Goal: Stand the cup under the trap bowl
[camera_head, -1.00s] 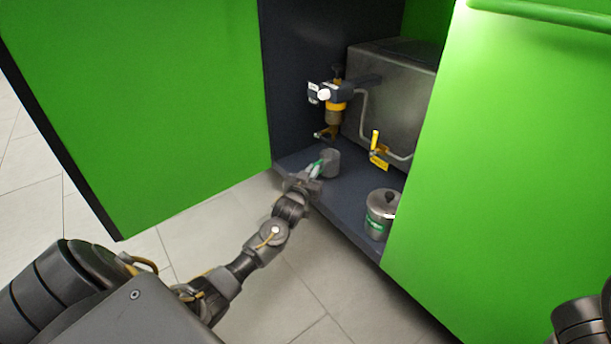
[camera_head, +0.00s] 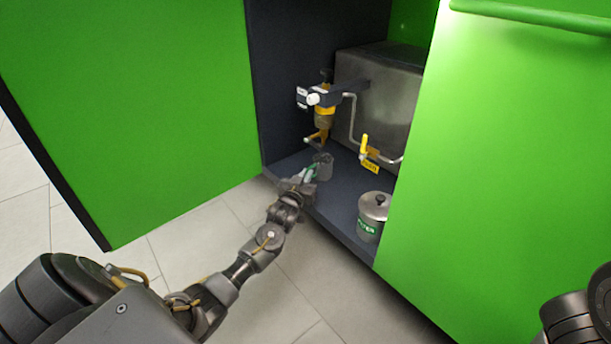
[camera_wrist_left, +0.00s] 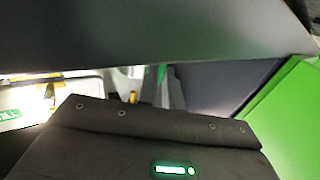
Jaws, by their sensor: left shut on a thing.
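The cup (camera_head: 323,166) is small and grey, at the front of the cabinet floor in the head view. My left gripper (camera_head: 311,175) is shut on its near side, with a green patch showing by the fingers. I cannot tell whether the cup touches the floor. The left wrist view is mostly filled by a dark surface and my gripper housing (camera_wrist_left: 150,145); the cup is not clear there. My right gripper is out of view.
A lidded metal pot (camera_head: 372,216) with a green label stands right on the cabinet floor (camera_head: 340,200). A grey metal tank (camera_head: 385,95), a pipe and a yellow valve handle (camera_head: 365,146) stand behind. Green doors flank the opening left (camera_head: 130,100) and right (camera_head: 500,170).

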